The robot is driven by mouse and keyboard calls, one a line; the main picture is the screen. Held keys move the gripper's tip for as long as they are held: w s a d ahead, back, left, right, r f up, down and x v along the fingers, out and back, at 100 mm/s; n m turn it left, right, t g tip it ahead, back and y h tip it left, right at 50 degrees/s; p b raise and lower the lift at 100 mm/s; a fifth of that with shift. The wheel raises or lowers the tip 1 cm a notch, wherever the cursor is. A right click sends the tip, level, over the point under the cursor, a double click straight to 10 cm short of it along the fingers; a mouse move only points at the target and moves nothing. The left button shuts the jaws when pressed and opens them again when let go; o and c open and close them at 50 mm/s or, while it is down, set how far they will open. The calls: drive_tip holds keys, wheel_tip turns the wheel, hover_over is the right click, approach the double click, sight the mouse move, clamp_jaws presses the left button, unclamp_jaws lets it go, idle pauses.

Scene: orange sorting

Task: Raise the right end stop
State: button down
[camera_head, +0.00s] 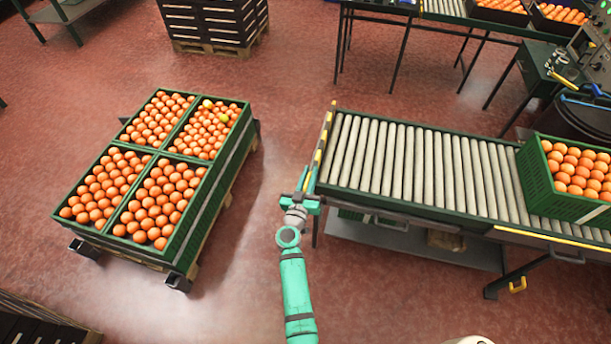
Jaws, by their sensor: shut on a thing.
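A roller conveyor (422,210) stands at the right of the view. A yellow-and-black striped end stop (323,141) runs across its left end, beside the first rollers. My gripper (307,186) is at the near end of this striped bar, by the conveyor's front left corner, and is shut on it. The fingers are small here and partly hidden by the wrist. How high the bar stands above the rollers is hard to tell from above.
A green crate of oranges (540,190) sits on the conveyor's right end. Several orange-filled green crates (205,215) stand on a pallet to the left. Red floor between pallet and conveyor is clear. Another roller table (440,16) is at the back.

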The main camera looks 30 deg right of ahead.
drive_tip(key=shift+s+d+r, duration=0.1)
drive_tip(key=shift+d+r, duration=0.15)
drive_tip(key=shift+r, duration=0.1)
drive_tip(key=c, duration=1.7)
unclamp_jaws()
drive_tip(key=shift+a+f, duration=0.1)
drive_tip(key=shift+a, duration=0.1)
drive_tip(key=shift+s+a, duration=0.2)
drive_tip(key=shift+s, duration=0.05)
drive_tip(key=v, duration=1)
drive_tip(key=shift+s, duration=0.1)
